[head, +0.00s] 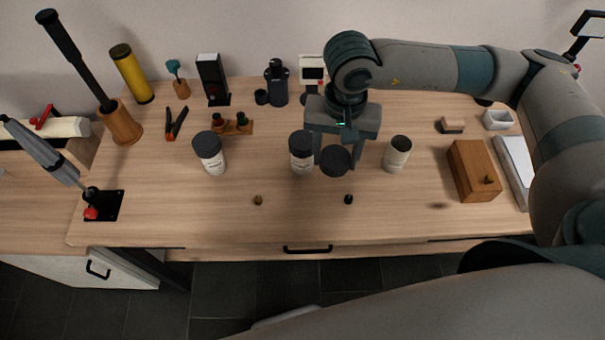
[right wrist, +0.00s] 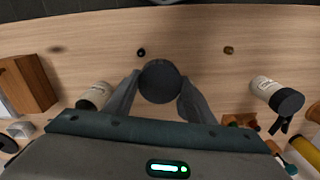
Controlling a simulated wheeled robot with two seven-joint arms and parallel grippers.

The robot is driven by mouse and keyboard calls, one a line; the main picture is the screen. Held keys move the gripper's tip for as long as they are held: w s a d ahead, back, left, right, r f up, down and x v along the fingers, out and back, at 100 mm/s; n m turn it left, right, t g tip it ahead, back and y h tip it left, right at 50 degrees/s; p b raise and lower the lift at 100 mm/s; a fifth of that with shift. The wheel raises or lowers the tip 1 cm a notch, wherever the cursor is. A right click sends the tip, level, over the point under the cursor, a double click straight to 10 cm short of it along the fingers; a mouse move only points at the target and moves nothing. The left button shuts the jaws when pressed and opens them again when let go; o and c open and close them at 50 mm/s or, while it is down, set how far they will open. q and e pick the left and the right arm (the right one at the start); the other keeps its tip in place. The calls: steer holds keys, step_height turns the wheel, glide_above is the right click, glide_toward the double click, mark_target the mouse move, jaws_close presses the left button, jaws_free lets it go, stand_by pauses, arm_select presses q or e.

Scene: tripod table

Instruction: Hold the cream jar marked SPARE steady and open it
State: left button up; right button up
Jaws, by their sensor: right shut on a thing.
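My right gripper (head: 334,158) points down, shut on a dark round lid (head: 335,161). The lid also shows between its fingers in the right wrist view (right wrist: 160,81); no jar body shows under it. A cream jar (head: 397,156) stands upright just right of the gripper, apart from it, its top seemingly open. A dark-lidded jar (head: 302,160) stands close left of the gripper, and another (head: 211,160) further left. The labels are too small to read, so I cannot tell which jar says SPARE. My left gripper is not in view.
Tools and holders, including a black box (head: 212,80), line the back. Two small knobs (head: 258,200) (head: 348,199) sit near the front edge. The front middle is mostly clear.

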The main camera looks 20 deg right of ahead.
mark_target(337, 165)
steer(key=m, duration=0.1)
steer(key=s+f+m+p, duration=0.1)
steer(key=m, duration=0.1)
steer(key=s+m, duration=0.1)
steer(key=m, duration=0.1)
steer(key=shift+s+d+f+p, duration=0.1)
steer(key=shift+f+p, duration=0.25)
steer(key=shift+f, duration=0.05)
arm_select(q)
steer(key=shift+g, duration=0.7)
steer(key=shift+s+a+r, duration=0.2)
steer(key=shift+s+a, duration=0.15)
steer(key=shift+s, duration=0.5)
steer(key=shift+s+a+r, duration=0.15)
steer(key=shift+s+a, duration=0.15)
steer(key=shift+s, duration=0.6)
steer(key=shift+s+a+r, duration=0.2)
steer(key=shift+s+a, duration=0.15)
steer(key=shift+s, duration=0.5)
arm_select(e)
steer(key=shift+s+d+f+m, duration=0.2)
steer(key=shift+f+m, duration=0.1)
steer(key=shift+m, duration=0.6)
